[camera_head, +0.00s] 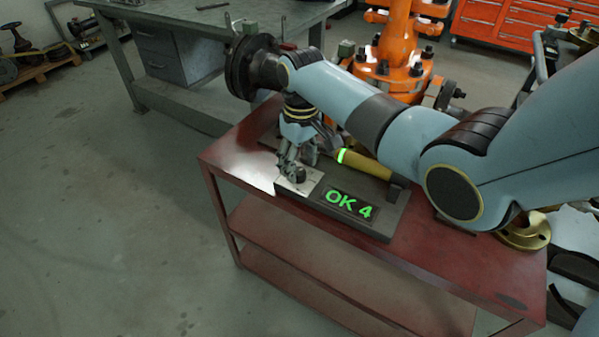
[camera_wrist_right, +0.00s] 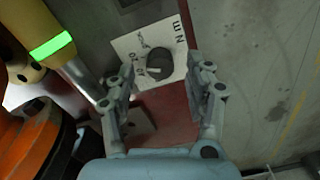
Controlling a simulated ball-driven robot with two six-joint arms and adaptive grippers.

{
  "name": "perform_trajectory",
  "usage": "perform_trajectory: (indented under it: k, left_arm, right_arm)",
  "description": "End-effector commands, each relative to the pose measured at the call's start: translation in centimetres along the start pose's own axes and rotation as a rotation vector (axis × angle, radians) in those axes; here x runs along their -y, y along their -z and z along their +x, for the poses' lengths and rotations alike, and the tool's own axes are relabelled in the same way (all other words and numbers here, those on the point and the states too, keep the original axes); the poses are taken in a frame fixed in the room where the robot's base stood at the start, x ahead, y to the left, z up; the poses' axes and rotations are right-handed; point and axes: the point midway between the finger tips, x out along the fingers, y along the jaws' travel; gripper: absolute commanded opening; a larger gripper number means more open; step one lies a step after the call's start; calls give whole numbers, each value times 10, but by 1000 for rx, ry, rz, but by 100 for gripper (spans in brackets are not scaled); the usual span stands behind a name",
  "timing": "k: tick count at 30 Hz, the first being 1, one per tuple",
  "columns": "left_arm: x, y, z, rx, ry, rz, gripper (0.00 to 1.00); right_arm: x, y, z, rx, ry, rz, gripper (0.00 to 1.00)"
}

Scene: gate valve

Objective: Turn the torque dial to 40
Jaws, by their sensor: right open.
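The torque dial is a round black knob (camera_wrist_right: 158,66) on a white plate (camera_wrist_right: 122,45) with printed figures, best seen in the right wrist view. A light mark on the knob points towards the lower part of the picture; I cannot surely read the figure beside it. In the head view the white plate (camera_head: 311,183) sits on the dark base (camera_head: 385,226), and the knob (camera_head: 299,177) is partly covered. My right gripper (camera_head: 294,166) points down over it. In the wrist view its open fingers (camera_wrist_right: 160,72) appear on either side of the knob; contact is unclear. My left gripper is out of view.
Behind the plate lies a yellow tool (camera_head: 365,164) with a lit green band. All stand on a red cart (camera_head: 240,165). An orange valve (camera_head: 395,50) and grey workbench (camera_head: 150,18) are behind. Floor at left is free.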

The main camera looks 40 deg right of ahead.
Motion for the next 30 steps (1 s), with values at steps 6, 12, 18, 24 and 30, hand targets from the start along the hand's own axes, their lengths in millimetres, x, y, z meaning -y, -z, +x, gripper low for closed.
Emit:
perform_trajectory:
  k: [6, 12, 18, 24, 30]
  left_arm:
    - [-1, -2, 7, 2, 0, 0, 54]
    - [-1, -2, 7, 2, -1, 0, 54]
    - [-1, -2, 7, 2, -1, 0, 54]
    - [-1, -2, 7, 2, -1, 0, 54]
    - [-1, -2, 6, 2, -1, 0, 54]
  right_arm:
    - [0, 0, 22, -1, 0, 0, 53]
    - [0, 1, 23, -2, 0, 0, 53]
    - [0, 0, 23, -2, 0, 0, 40]
    - [0, 0, 23, -1, 0, 0, 14]
    - [0, 0, 23, -1, 0, -1, 0]
